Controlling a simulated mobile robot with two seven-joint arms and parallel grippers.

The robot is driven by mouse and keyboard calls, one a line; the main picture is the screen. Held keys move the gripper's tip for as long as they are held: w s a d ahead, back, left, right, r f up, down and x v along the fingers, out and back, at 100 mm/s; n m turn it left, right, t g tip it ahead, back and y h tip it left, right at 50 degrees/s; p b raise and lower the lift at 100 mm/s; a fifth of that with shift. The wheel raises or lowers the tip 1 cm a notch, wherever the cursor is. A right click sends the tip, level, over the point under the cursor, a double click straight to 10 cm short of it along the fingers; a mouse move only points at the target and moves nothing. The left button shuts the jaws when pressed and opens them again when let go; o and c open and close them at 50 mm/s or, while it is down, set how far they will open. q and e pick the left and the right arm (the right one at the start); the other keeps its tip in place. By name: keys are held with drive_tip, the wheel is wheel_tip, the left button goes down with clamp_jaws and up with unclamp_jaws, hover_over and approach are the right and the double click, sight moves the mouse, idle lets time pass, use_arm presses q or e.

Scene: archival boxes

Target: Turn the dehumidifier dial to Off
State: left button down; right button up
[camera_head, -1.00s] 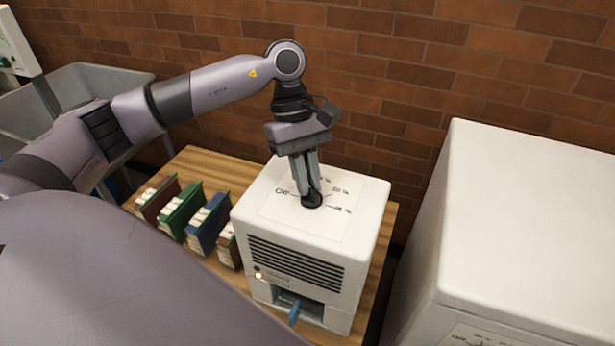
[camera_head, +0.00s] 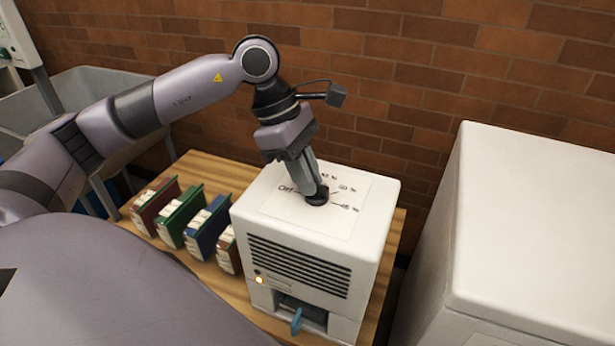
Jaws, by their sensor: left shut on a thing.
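The white dehumidifier (camera_head: 370,240) stands on a wooden table. Its top has a pale panel marked Off at the left and several percent settings around to the right. The black dial (camera_head: 317,199) sits in the panel's middle. My left gripper (camera_head: 314,192) reaches down from above and is shut on the dial, its fingers slanting from upper left. The fingers hide most of the dial and its pointer, so I cannot tell which mark it points to. A small yellowish light (camera_head: 259,280) is lit on the front. My right gripper is not in view.
Several coloured box files (camera_head: 181,218) stand in a row on the wooden table (camera_head: 208,172), left of the dehumidifier. A larger white cabinet (camera_head: 540,220) stands close on the right. A grey bin (camera_head: 85,80) is at the back left, a brick wall behind.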

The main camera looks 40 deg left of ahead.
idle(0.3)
use_arm(q)
drive_tip(key=c, duration=1.2)
unclamp_jaws()
drive_tip(key=shift+o, duration=0.2)
drive_tip(key=v, duration=0.7)
drive_tip(key=shift+s, duration=0.1)
